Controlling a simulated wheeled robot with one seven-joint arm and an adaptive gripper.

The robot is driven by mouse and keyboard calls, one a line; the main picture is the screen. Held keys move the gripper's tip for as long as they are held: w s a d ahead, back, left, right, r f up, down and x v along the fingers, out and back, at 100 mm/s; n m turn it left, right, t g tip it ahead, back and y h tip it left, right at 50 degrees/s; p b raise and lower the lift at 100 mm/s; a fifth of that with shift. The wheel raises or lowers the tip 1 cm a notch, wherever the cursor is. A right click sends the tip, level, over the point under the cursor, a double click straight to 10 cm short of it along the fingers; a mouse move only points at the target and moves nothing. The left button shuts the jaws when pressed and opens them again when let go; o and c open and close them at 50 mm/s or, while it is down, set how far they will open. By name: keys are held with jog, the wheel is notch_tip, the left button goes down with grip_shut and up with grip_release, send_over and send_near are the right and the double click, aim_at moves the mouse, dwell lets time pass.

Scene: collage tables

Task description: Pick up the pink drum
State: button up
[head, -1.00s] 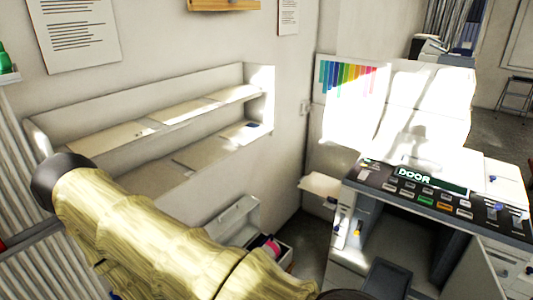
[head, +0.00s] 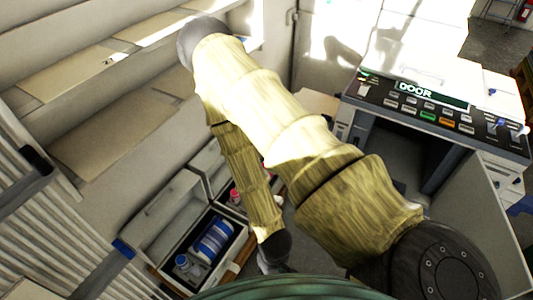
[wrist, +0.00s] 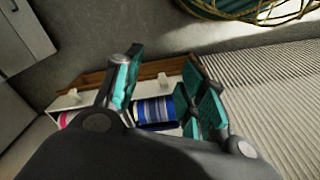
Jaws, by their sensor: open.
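The pink drum (head: 235,195) sits in an open drawer beside the cabinet in the head view, mostly hidden behind my arm. A pink piece of it (wrist: 65,119) shows at the left in the wrist view, partly covered by my gripper's body. My gripper (wrist: 163,72) is open and empty, its teal-padded fingers spread above the drawers. In the wrist view the pink drum lies left of the fingers, apart from them. In the head view only the dark wrist end shows, low in the middle, and the fingers cannot be made out.
A blue-and-white striped drum (head: 213,240) lies in the nearer open drawer, and shows between my fingers in the wrist view (wrist: 155,110). A ribbed grey panel (head: 45,215) stands at left. A control console marked DOOR (head: 430,97) stands at right. Wall shelves (head: 110,60) are at upper left.

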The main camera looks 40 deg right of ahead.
jog(key=w+d+f+m+t+b, duration=0.3)
jog(key=w+d+f+b, duration=0.25)
jog(key=w+b, duration=0.55)
jog(key=w+d+f+m+t+b, duration=0.2)
jog(key=w+d+f+m+b, duration=0.2)
jog(key=w+f+b, duration=0.65)
jog(key=w+d+f+m+t+h+b, duration=0.15)
jog(key=w+d+m+t+b, duration=0.55)
jog(key=w+d+b, duration=1.25)
jog(key=shift+m+g+y, duration=0.25)
jog(key=shift+m+g, duration=0.05)
jog(key=shift+m, duration=0.2)
jog(key=shift+a+b+x, duration=0.35)
jog(key=shift+b+x, duration=0.75)
jog(key=shift+x, duration=0.6)
jog(key=shift+a+b+x, duration=0.35)
jog(key=shift+b+x, duration=0.8)
jog(key=shift+x, duration=0.6)
jog(key=shift+a+b+x, duration=0.35)
jog(key=shift+b+x, duration=0.75)
jog(key=shift+x, duration=0.6)
jog(key=shift+w, duration=0.5)
jog(key=shift+r, duration=0.1)
